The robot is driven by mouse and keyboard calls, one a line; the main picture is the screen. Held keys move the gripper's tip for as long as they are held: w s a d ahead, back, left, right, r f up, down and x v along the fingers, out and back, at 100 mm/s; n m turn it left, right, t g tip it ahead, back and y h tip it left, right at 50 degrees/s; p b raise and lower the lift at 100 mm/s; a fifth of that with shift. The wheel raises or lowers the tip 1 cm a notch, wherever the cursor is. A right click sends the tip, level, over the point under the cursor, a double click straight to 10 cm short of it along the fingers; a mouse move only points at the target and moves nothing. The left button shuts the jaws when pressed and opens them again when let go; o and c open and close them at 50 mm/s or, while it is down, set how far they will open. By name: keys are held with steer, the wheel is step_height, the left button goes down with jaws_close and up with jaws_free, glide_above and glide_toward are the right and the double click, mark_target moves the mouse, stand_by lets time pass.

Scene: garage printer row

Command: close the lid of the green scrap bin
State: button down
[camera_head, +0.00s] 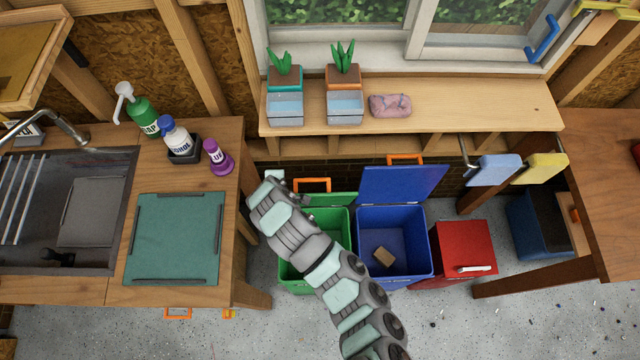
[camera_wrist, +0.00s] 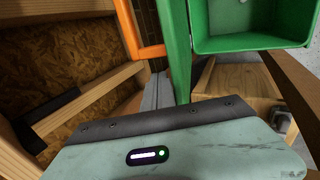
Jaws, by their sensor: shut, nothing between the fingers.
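The green scrap bin (camera_head: 341,226) stands on the floor left of the blue bin, partly hidden by my arm. Its green lid (camera_head: 340,199) is open and tilted up at the back, with an orange handle (camera_head: 313,184). In the wrist view the lid (camera_wrist: 177,50) shows nearly edge-on, between the orange handle (camera_wrist: 138,28) and the open bin (camera_wrist: 250,42). My gripper (camera_head: 275,176) is shut and empty, just left of the lid and handle. Whether it touches the lid I cannot tell; the fingertips are not clear in the wrist view.
The blue bin (camera_head: 428,247), lid open, holds a small brown block (camera_head: 383,256). A closed red bin (camera_head: 466,243) stands at its right. The wooden counter (camera_head: 235,235) is close at left. A shelf (camera_head: 460,105) with planters runs behind, above the bins.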

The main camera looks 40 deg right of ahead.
steer(key=shift+s+a+f, duration=0.1)
steer(key=shift+s+a, duration=0.25)
steer(key=shift+s, duration=0.1)
steer(key=shift+s+a, duration=0.1)
steer(key=shift+s+a+f, duration=0.4)
steer(key=shift+s+a, duration=0.2)
steer(key=shift+s, duration=0.25)
steer(key=shift+s+a+f, duration=0.35)
steer(key=shift+s+a, duration=0.2)
steer(key=shift+s, duration=0.25)
steer(key=shift+s+a+f+b, duration=0.3)
steer(key=shift+s+a+f, duration=0.3)
steer(key=shift+s, duration=0.2)
steer(key=shift+s+a+f+b, duration=0.25)
steer(key=shift+s+a+f, duration=0.3)
steer(key=shift+s, duration=0.25)
